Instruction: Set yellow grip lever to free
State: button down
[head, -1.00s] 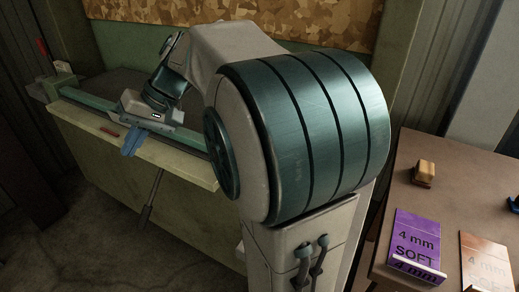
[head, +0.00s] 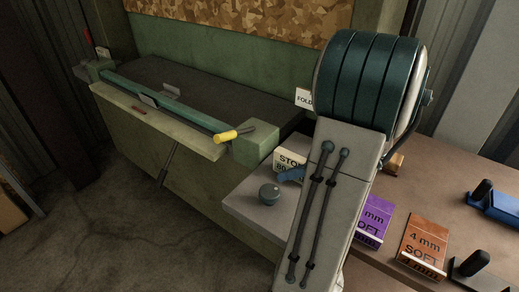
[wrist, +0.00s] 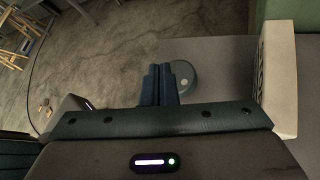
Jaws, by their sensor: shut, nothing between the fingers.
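The lever with the yellow grip (head: 225,136) is at the right end of the green bending machine's front bar (head: 165,100), beside a green end block (head: 255,146). Its yellow grip points left and its dark shaft runs to the right. My gripper (head: 290,175) is low at the right, well apart from the lever, above the grey side shelf. In the wrist view my gripper's fingers (wrist: 159,84) are together with nothing between them. The lever does not show in the wrist view. My arm hides part of the area behind it.
A round grey knob (head: 269,193) sits on the grey shelf (head: 240,205), close by my gripper. Purple (head: 372,222) and orange (head: 423,243) SOFT pieces lie on the brown table at right.

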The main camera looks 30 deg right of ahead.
aim_at(224, 137)
jog(key=z, duration=0.45)
jog(key=k, duration=1.15)
jog(key=u, duration=0.2)
jog(key=i, duration=0.55)
jog(key=u, duration=0.6)
jog(key=i, duration=1.2)
jog(key=z, duration=0.85)
